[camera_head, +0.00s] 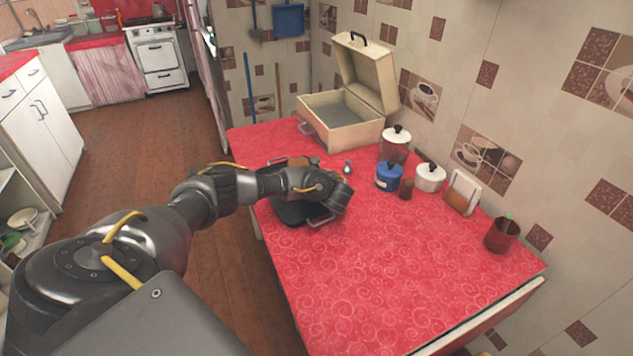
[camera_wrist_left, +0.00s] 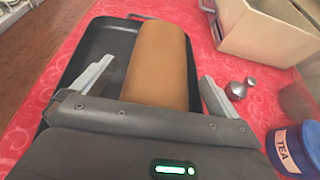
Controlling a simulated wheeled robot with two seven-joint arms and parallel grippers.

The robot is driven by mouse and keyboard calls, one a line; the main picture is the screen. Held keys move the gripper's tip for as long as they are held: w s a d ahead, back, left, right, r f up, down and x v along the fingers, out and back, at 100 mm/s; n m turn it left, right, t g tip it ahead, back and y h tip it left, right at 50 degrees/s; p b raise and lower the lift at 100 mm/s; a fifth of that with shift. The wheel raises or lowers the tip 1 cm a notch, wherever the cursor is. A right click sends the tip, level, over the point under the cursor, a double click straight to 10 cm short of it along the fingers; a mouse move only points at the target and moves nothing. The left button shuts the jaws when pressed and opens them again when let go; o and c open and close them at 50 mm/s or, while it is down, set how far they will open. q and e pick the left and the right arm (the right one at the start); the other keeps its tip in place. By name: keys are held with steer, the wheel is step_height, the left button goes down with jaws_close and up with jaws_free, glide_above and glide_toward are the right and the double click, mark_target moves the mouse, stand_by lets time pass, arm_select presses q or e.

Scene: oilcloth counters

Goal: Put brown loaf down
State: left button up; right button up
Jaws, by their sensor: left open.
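The brown loaf (camera_wrist_left: 158,65) shows in the left wrist view, lying in a dark tray (camera_wrist_left: 78,75) with metal handles. My left gripper (camera_wrist_left: 155,88) is open, with one finger on each side of the loaf. The left finger is over the tray and the right finger is beside the loaf. I cannot tell whether either finger touches it. My right gripper is not in view.
An open cream case (camera_head: 340,135) stands behind the tray on the red counter (camera_head: 400,290). A small metal shaker (camera_head: 347,168) is close to the gripper. The front counter is clear.

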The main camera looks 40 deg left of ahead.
arm_select(q)
steer(key=v, duration=1)
steer(key=shift+s+d+r+p, duration=0.15)
steer(key=shift+d+p, duration=0.1)
steer(key=shift+p, duration=0.05)
steer(key=shift+s+d+r, duration=0.2)
steer(key=shift+d, duration=0.1)
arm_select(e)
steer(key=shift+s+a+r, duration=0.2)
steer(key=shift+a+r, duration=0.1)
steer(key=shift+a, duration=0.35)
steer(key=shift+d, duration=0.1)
